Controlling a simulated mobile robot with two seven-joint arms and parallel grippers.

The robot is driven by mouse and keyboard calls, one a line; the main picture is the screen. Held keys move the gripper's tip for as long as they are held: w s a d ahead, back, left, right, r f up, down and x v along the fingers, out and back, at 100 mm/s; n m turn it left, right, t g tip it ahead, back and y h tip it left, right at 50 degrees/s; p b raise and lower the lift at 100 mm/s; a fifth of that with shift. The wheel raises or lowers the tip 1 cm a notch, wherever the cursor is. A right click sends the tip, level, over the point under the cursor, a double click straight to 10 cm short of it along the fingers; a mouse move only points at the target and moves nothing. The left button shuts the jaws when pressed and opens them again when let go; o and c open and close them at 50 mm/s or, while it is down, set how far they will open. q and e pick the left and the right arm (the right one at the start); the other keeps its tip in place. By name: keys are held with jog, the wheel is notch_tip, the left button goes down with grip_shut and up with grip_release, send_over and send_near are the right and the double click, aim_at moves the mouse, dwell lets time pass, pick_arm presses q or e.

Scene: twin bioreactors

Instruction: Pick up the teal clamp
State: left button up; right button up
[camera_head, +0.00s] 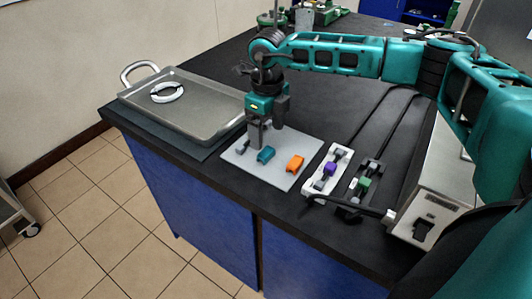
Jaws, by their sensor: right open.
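The teal clamp (266,155) lies on a light grey plate (275,177) near the front edge of the black bench. My right gripper (262,138) points down just above and behind the teal clamp, its fingers open with nothing seen between them. I cannot tell whether a fingertip touches the plate or the clamp. An orange clamp (295,163) lies to the right on the same plate. A small grey piece (242,147) sits to the left, partly behind the gripper. My left gripper is not in view.
To the right are a white holder (318,187) with a purple piece (330,168), a dark holder with a green piece (363,184), and a white box (432,205). Black tubes cross the bench.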

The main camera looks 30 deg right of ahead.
aim_at(266, 152)
jog(key=shift+s+a+f, duration=0.1)
jog(key=shift+a+f, duration=0.05)
jog(key=shift+f, duration=1.25)
jog(key=shift+a+f, duration=0.15)
jog(key=shift+f, duration=1.2)
jog(key=shift+c, duration=0.3)
jog(key=c, duration=1)
